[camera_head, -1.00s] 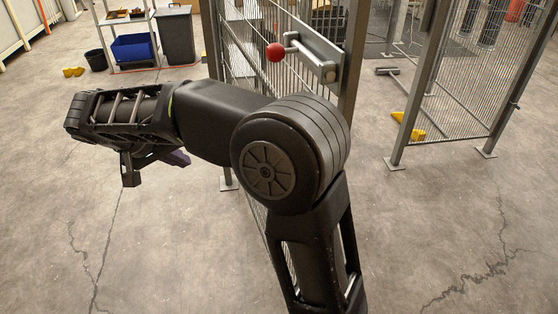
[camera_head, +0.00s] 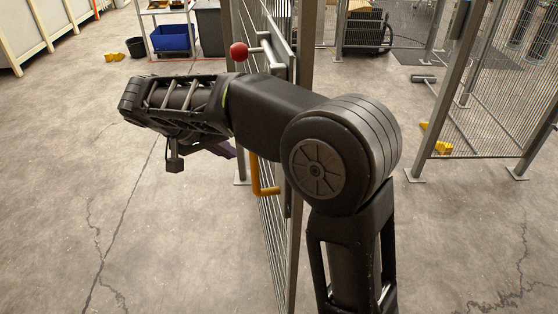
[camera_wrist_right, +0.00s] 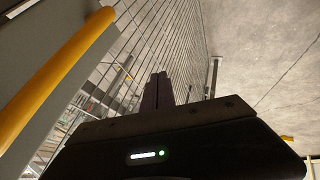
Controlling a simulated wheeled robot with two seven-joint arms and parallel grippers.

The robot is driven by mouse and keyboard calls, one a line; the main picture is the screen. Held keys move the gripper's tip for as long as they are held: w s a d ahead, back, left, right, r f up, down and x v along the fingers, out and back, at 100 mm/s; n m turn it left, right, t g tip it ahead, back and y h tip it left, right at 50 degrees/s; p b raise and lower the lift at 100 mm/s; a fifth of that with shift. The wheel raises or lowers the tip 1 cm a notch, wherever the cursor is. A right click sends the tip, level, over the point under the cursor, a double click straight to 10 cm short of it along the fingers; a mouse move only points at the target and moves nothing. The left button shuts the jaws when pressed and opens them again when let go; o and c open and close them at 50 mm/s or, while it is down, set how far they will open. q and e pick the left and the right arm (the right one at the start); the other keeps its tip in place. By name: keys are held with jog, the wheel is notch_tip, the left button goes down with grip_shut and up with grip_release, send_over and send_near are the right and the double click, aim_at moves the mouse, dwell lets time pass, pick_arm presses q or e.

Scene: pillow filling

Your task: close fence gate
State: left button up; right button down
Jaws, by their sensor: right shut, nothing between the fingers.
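The fence gate is a wire-mesh panel (camera_head: 277,225) in a grey metal frame, seen nearly edge-on in the head view. A red knob (camera_head: 238,51) on a metal latch is near its top, and a yellow handle (camera_head: 265,190) sits lower. Floor shows between the gate and the fence post (camera_head: 440,100) on the right. My right gripper (camera_head: 226,150) is on the left side of the gate, shut and empty. In the wrist view its fingers (camera_wrist_right: 157,90) point along the mesh (camera_wrist_right: 170,35), with the yellow handle (camera_wrist_right: 55,75) to their left. My left gripper is out of view.
Fixed mesh fence (camera_head: 510,90) stands on the right, with a yellow object (camera_head: 436,138) on the floor. A shelf with a blue bin (camera_head: 171,38) and a grey bin (camera_head: 209,30) are behind. Floor on the left is open.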

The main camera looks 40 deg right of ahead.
jog(key=b, duration=0.2)
send_near(271, 167)
jog(key=x, duration=0.4)
jog(key=shift+s, duration=0.1)
dwell(0.4)
